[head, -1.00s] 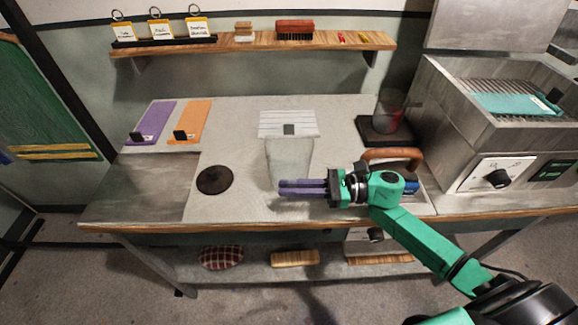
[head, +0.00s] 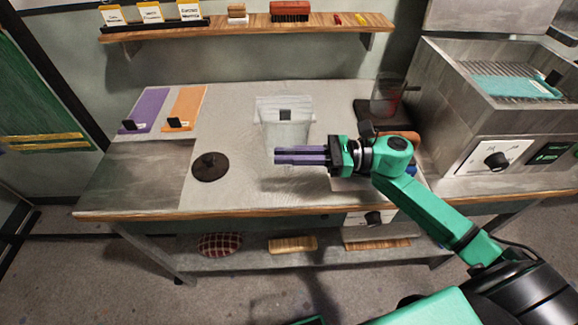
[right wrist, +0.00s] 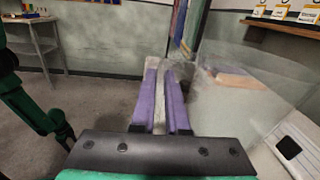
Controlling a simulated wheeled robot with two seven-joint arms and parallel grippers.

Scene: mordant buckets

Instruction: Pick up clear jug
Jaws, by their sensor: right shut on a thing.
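The clear jug (head: 295,132) is see-through and looks upright in the head view, in front of a pale panel with a black square. A shadow lies on the bench below it, and it appears raised above the bench top. My right gripper (head: 276,155) has purple fingers and is shut on the jug's wall low in the head view. In the right wrist view, the gripper (right wrist: 163,80) shows its fingers close together, with the jug's clear wall (right wrist: 235,95) spreading to the right.
A dark round disc (head: 210,167) lies left of the jug. Purple (head: 148,109) and orange (head: 187,106) boards lie at the back left. A clear vessel (head: 388,93) stands right, beside a grey basin unit (head: 465,115). A wooden shelf (head: 240,29) runs along the wall.

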